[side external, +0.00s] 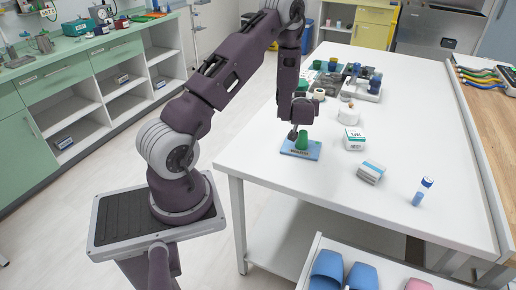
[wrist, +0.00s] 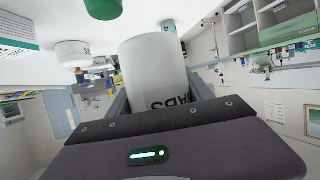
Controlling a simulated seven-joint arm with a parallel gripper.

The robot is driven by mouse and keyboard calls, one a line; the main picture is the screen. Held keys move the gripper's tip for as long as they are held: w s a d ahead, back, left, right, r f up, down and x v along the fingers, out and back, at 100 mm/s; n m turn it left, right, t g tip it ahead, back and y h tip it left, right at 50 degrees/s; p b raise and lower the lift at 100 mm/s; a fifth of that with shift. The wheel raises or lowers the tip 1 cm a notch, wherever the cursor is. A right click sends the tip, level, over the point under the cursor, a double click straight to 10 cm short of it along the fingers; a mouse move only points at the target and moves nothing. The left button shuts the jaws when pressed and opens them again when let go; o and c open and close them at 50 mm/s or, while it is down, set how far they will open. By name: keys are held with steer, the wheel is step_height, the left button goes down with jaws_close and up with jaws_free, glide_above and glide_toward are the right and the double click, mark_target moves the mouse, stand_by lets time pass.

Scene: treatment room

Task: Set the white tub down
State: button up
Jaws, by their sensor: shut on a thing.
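In the wrist view a white tub (wrist: 157,70) with dark lettering sits between my gripper's fingers (wrist: 160,97). My gripper is shut on it. In the side external view my gripper (side external: 296,130) is low over the near left part of the white table (side external: 260,143), just beside a green object (side external: 302,140). The held tub is not clearly visible there, so I cannot tell whether it touches anything below. The green object stands on a flat blue labelled piece (side external: 300,153); it also shows at the top of the wrist view (wrist: 103,8).
Right of my gripper are another white tub (side external: 348,116), a white-and-green box (side external: 354,140), a grey-and-white box (side external: 371,172) and a blue-and-white vial (side external: 422,191). Several bottles and a rack (side external: 362,88) stand behind. The table's front middle is clear.

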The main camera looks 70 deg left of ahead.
steer(key=s+a+n+g, duration=0.2)
steer(key=s+n+g, duration=0.75)
steer(key=s, duration=0.45)
steer(key=shift+g, duration=0.75)
steer(key=f, duration=0.6)
steer(key=s+f, duration=0.1)
steer(key=f, duration=0.2)
steer(key=shift+s, duration=0.1)
steer(key=shift+f, duration=0.2)
steer(key=o, duration=1.7)
steer(key=shift+f, duration=0.15)
